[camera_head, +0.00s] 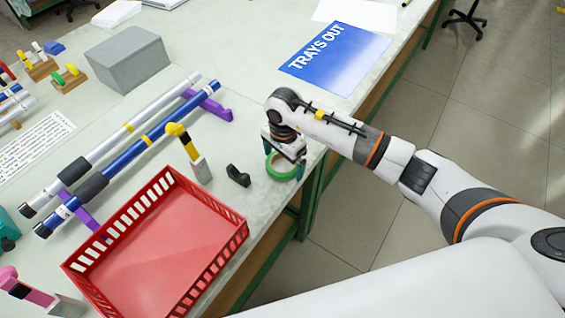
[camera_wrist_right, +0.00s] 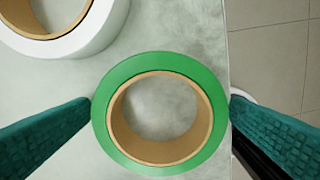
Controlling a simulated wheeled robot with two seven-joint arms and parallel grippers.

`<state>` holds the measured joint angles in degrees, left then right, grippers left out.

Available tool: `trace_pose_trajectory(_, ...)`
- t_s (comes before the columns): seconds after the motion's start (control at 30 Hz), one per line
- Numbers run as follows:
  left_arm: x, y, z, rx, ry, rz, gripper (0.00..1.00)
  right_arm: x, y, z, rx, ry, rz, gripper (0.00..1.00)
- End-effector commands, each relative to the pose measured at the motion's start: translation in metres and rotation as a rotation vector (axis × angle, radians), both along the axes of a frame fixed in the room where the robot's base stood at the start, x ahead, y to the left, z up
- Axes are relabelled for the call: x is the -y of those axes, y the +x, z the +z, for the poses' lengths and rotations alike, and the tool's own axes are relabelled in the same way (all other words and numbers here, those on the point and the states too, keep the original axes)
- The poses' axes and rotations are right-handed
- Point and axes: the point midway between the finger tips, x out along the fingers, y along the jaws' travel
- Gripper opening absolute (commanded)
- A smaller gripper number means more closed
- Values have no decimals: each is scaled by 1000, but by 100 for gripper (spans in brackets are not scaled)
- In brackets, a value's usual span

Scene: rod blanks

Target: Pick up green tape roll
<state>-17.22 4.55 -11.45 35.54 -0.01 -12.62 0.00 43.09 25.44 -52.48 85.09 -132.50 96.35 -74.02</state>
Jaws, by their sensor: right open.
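The green tape roll (camera_head: 271,171) lies flat near the table's right edge. In the right wrist view the green tape roll (camera_wrist_right: 100,118) fills the middle, with a brown cardboard core and the tabletop showing through its hole. My right gripper (camera_head: 286,156) is over it, pointing down. In the wrist view my right gripper (camera_wrist_right: 161,106) is open, with one teal finger on each side of the roll, very close to its rim. I cannot tell whether either finger touches it. My left gripper is not in view.
A white tape roll (camera_wrist_right: 112,25) lies beside the green one. A small black holder (camera_head: 238,177) and red basket (camera_head: 215,200) are to the left. Blue (camera_head: 150,138) and silver (camera_head: 110,147) rods lie on purple stands. The table edge is just right of the roll.

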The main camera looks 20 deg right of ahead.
Motion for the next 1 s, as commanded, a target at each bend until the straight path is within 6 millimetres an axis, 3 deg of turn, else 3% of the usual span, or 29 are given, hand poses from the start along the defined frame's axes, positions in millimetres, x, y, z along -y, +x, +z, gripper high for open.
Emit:
trace_pose_trajectory(0.07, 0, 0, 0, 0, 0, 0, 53, 0, 0, 0, 0, 0, 0, 100)
trace_pose_trajectory(0.33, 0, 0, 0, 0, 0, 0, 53, 0, 0, 0, 1, 0, 0, 57)
trace_pose_trajectory(0.67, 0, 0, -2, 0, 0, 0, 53, 0, 1, 9, 5, 1, 0, 57)
trace_pose_trajectory(1.0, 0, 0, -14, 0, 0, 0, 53, 0, 1, 73, 6, 0, 1, 57)
